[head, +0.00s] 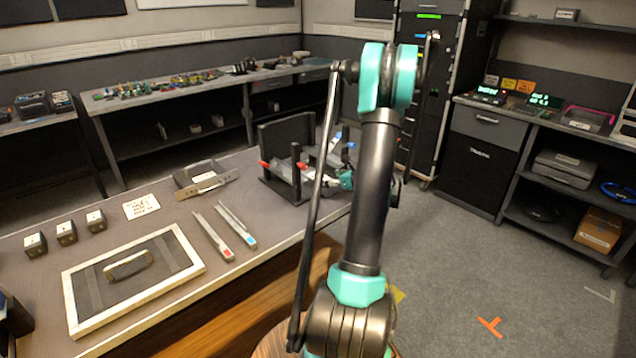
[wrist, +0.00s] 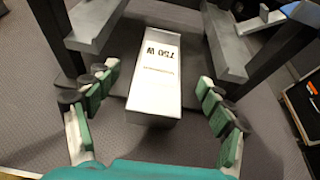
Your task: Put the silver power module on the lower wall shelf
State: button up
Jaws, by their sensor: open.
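The silver power module (wrist: 154,72), a box marked "750 W", lies between dark uprights in the wrist view. My gripper (wrist: 157,78) is open, with green-padded fingers on either side of the module and visible gaps between. In the head view my gripper (head: 338,181) is at the dark stand (head: 286,187) near the bench's far right end; my arm and the stand hide much there. A wall shelf (head: 575,24) shows at the top right of the head view; I cannot tell whether it is the lower one.
The bench (head: 170,215) holds a framed panel (head: 75,297), small dark blocks (head: 67,232) and two rails (head: 212,236). A dark rack cabinet (head: 425,100) stands behind. Right-hand shelving (head: 515,215) holds a cardboard box (head: 598,230). Open floor lies at the right.

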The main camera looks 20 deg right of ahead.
aim_at(318, 176)
jog(key=shift+x, duration=3.55)
jog(key=shift+r, duration=0.1)
grip_shut()
jog(key=shift+r, duration=0.1)
